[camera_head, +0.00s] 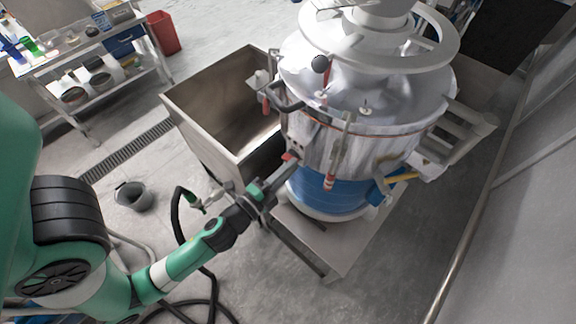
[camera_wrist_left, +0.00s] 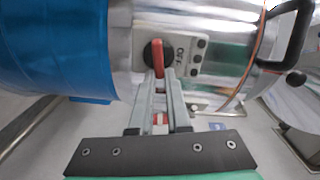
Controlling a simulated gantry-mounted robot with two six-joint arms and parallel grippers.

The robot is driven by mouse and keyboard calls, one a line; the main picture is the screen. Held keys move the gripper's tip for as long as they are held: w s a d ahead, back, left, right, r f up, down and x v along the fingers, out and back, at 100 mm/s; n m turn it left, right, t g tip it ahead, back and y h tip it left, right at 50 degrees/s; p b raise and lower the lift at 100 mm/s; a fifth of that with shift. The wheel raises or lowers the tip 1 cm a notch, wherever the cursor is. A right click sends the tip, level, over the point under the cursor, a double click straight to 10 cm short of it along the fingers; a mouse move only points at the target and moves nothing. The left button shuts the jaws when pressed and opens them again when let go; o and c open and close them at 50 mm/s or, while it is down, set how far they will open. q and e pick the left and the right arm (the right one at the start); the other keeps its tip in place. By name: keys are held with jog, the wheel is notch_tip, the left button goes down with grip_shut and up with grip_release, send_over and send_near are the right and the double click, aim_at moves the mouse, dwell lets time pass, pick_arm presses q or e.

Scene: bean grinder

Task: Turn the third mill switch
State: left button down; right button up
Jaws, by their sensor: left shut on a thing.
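The mill (camera_head: 340,150) is a large steel drum with a blue lower band. A red switch handle (camera_wrist_left: 157,56) on a round black base sits on its side, beside a small plate with lettering that seems to read OFF. The handle also shows as a small red spot in the head view (camera_head: 288,156). My left gripper (camera_wrist_left: 160,80) has its two fingers closed around the handle's sides, and its arm reaches up from the lower left in the head view (camera_head: 286,166). The fingers hide part of the handle. My right gripper is not in view.
A steel sink-like bin (camera_head: 222,110) stands left of the mill. The mill rests on a metal stand (camera_head: 335,250). Red-tipped clamps (camera_head: 330,181) hang on the drum near the arm. A grey bucket (camera_head: 133,196) is on the floor, and a shelf table (camera_head: 85,45) stands behind.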

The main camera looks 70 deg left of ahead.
pick_arm(q)
jog(key=shift+f+m, duration=0.2)
jog(key=shift+m, duration=0.9)
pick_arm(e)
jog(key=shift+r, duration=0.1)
pick_arm(q)
jog(key=c, duration=0.9)
grip_release()
